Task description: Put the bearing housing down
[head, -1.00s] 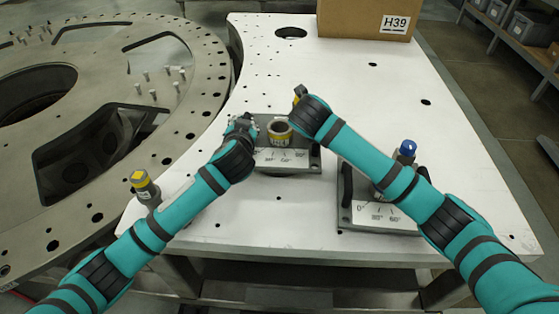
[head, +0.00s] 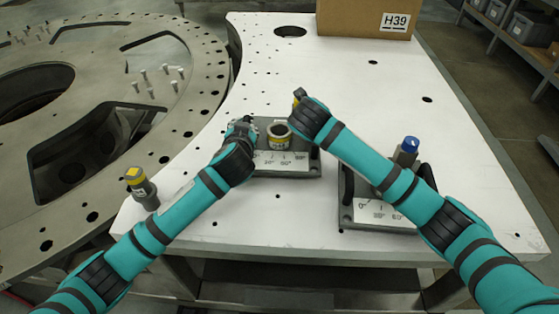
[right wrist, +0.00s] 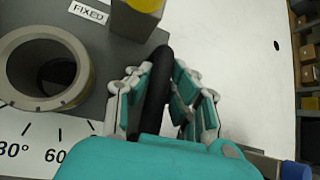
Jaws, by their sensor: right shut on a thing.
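A grey ring (head: 279,135) with a yellow label, which looks like the bearing housing, sits on a grey base (head: 312,171) with a white angle scale in the middle of the head view. The ring also shows in the right wrist view (right wrist: 45,68), upright and open at the top. My right gripper (right wrist: 160,92) is shut on a black handle (right wrist: 157,75) beside the ring, at the base's right side. My left gripper (head: 244,127) is at the base's left side; its fingers are too small and covered to read. I cannot tell whether the base touches the table.
The white table (head: 330,85) is clear behind the base. A second grey base (head: 375,227) with a blue-topped post (head: 411,144) stands at right, partly under my right arm. A yellow-topped post (head: 139,183) stands at left. A cardboard box (head: 350,20) is behind; the turret plate (head: 190,100) lies left.

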